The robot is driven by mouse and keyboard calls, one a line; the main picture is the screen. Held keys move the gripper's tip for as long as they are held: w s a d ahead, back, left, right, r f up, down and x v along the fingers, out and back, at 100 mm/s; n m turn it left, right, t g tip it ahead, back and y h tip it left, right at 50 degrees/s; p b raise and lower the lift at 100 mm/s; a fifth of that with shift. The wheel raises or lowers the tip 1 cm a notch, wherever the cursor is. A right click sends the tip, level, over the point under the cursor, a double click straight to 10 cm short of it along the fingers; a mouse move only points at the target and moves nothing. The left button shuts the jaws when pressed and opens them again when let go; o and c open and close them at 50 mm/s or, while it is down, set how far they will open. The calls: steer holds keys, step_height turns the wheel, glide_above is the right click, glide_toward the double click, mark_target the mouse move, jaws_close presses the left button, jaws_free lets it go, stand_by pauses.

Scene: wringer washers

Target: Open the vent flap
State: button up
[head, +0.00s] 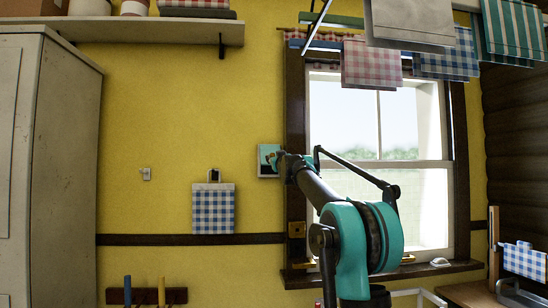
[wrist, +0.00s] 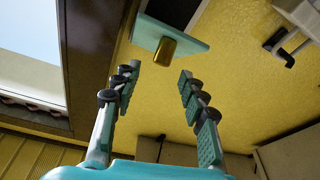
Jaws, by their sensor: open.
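The vent (head: 268,149) is a small teal square on the yellow wall, just left of the window, partly hidden by the end of my arm. In the wrist view it shows as a teal panel (wrist: 150,33) beside a dark area, with a brass knob (wrist: 168,49) standing out from it. I cannot tell how far the flap is open. My gripper (wrist: 158,76) is open and empty, its two fingers pointing toward the vent. The knob lies beyond the fingertips, roughly between their lines, and appears apart from them. In the head view my gripper (head: 282,163) is small and unclear.
The window (head: 380,125) with its dark frame is close right of the vent. A blue checked cloth (head: 213,209) hangs to the left. Cloths (head: 372,65) hang from a rack above. A tall cabinet (head: 65,150) stands far left. The wall between is mostly free.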

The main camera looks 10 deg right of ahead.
steer(key=v, duration=0.6)
steer(key=shift+s, duration=0.4)
steer(key=shift+d+f, duration=0.1)
steer(key=shift+f, duration=0.05)
steer(key=s+d+f+m+g+h, duration=0.1)
steer(key=s+f+g, duration=0.35)
steer(key=f, duration=0.85)
steer(key=s+d+f+m+g+h, duration=0.1)
steer(key=s+d+f, duration=0.1)
steer(key=s+f, duration=0.8)
steer(key=s+d+f+m+g+h, duration=0.1)
steer(key=s+f+g, duration=0.15)
steer(key=f, duration=1.35)
steer(key=s+a+f+g+y, duration=0.1)
steer(key=s+f+g, duration=0.7)
steer(key=s+f, duration=2.1)
steer(key=s, duration=0.3)
steer(key=shift+s+a+f+m+g, duration=0.15)
steer(key=shift+s+f+m+g, duration=0.05)
steer(key=shift+s+m+g, duration=0.15)
steer(key=shift+c, duration=0.2)
